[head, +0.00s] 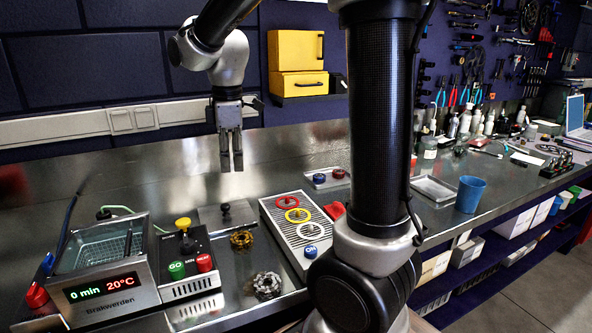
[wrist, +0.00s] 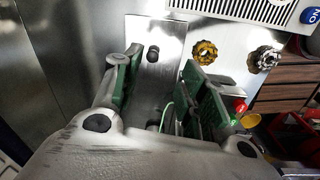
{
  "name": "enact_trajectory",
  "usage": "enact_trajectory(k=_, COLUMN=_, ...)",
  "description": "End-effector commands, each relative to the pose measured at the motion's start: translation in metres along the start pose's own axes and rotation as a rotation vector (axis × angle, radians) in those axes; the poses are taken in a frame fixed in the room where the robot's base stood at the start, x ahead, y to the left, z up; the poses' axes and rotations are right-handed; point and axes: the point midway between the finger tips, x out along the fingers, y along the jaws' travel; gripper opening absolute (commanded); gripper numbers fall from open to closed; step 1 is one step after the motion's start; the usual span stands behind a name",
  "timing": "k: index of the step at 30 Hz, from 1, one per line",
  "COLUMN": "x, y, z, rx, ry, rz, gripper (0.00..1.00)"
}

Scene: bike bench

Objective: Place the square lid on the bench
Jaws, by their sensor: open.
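The square lid (head: 242,213) is a flat grey metal plate with a black knob in its middle. In the head view it lies flat on the steel bench (head: 335,163), behind the control box and right of the bath. In the wrist view the lid (wrist: 158,30) shows between and beyond the fingers, with its knob near the left finger. My gripper (head: 232,168) points down, open and empty, above the lid and apart from it. In the wrist view my gripper (wrist: 165,85) has its two green-padded fingers spread. Part of the lid is hidden by the fingers there.
The open bath (head: 105,249) holds a wire basket, its display reading 0 min and 20°C. The control box (head: 183,262) has a yellow-topped lever and green and red buttons. Gold (head: 241,238) and silver (head: 267,284) sprockets lie right of it, beside a ribbed tray (head: 283,233) with rings.

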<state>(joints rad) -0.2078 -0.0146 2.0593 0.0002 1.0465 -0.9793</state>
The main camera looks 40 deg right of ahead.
Motion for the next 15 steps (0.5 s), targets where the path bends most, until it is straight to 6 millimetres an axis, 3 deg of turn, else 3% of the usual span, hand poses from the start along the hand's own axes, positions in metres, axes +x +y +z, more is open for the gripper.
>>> enact_trajectory(k=3, x=-0.024, y=-0.029, z=0.038, rx=0.229, ry=0.043, rz=0.058, gripper=0.42)
enact_trajectory(k=6, x=-0.036, y=-0.058, z=0.07, rx=0.445, ry=0.085, rz=0.1, gripper=0.42)
enact_trajectory(k=12, x=-0.041, y=-0.115, z=0.121, rx=0.851, ry=0.184, rz=0.166, gripper=0.42)
enact_trajectory(k=15, x=-0.037, y=-0.136, z=0.138, rx=1.004, ry=0.228, rz=0.185, gripper=0.42)
